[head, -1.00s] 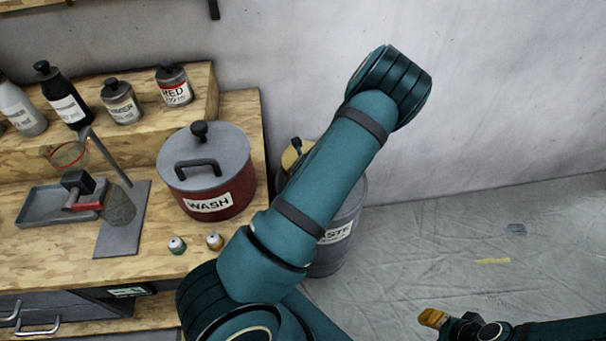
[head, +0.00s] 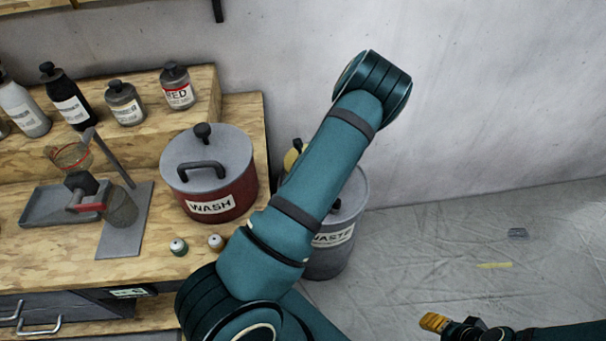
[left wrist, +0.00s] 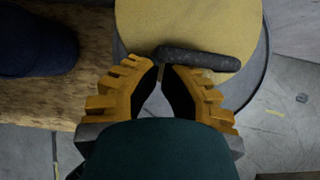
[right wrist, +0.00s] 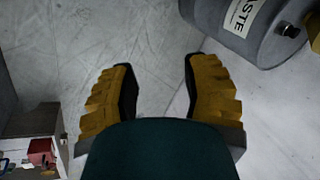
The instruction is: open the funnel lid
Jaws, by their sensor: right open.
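The funnel lid is a yellow disc (left wrist: 195,28) with a dark bar handle (left wrist: 198,58), on top of the grey waste drum (head: 327,262). In the head view a yellow piece (head: 291,160) shows beside my left arm, which hides most of the drum's top. I cannot tell whether the lid is tilted. My left gripper (left wrist: 160,65) is over the lid's near edge, its fingertips close together at the handle's left end. Whether they grip it is unclear. My right gripper (right wrist: 158,62) is open and empty above the floor; it also shows in the head view (head: 433,322).
A red wash pot (head: 232,196) stands on the wooden bench (head: 60,250) left of the drum. Two small capped jars (head: 178,247) sit in front of it. Bottles (head: 72,105) stand on the raised shelf. The floor (head: 460,235) right of the drum is mostly clear.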

